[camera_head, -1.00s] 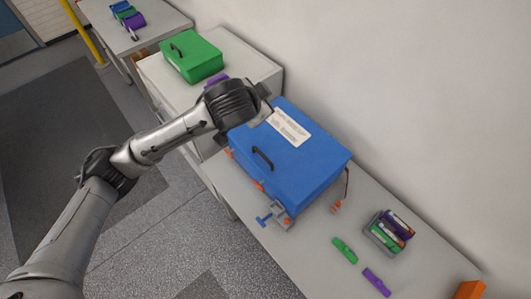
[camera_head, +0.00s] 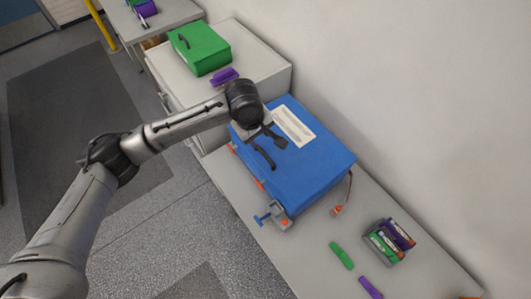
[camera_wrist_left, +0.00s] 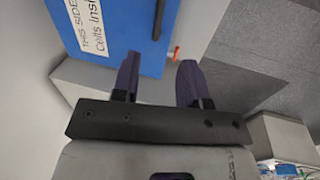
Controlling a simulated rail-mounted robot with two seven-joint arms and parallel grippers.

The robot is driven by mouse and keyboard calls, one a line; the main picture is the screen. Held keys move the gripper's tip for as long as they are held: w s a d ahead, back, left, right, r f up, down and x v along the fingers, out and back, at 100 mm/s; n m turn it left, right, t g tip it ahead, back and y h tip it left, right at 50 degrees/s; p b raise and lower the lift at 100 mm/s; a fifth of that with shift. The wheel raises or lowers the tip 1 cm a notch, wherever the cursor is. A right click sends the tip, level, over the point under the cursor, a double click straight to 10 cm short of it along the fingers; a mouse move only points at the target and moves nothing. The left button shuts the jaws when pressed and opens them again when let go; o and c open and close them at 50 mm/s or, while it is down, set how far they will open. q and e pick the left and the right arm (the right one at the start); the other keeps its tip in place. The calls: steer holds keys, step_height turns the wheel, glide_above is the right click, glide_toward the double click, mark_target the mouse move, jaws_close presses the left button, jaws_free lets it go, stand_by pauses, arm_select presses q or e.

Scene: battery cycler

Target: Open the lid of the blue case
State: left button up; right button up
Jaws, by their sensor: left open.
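The blue case (camera_head: 310,165) sits on the grey bench with its lid shut. A black handle (camera_head: 265,157) is on the lid near its left side, and a white label (camera_head: 293,126) lies at the back. My left gripper (camera_head: 268,137) is over the lid's back left part, close to the handle; I cannot tell whether it touches the lid. In the left wrist view its dark fingers (camera_wrist_left: 160,75) are apart with nothing between them. The blue case (camera_wrist_left: 135,35) shows there beyond the left finger, with part of its label. My right gripper is not in view.
A green case (camera_head: 200,47) and a purple piece (camera_head: 224,76) are on the bench behind. A blue and grey clamp-like part (camera_head: 273,215) is at the blue case's front corner. A tray of coloured cells (camera_head: 389,240) and loose green and purple pieces lie to the right.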

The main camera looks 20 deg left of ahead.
mark_target(266, 156)
arm_select(q)
steer(key=f, duration=0.4)
steer(key=w+d+f, duration=0.1)
steer(key=f, duration=0.4)
steer(key=w+f, duration=0.1)
steer(key=f, duration=0.3)
steer(key=shift+w+d+f, duration=0.15)
steer(key=shift+d+f, duration=0.05)
steer(key=shift+f, duration=0.1)
jaws_close()
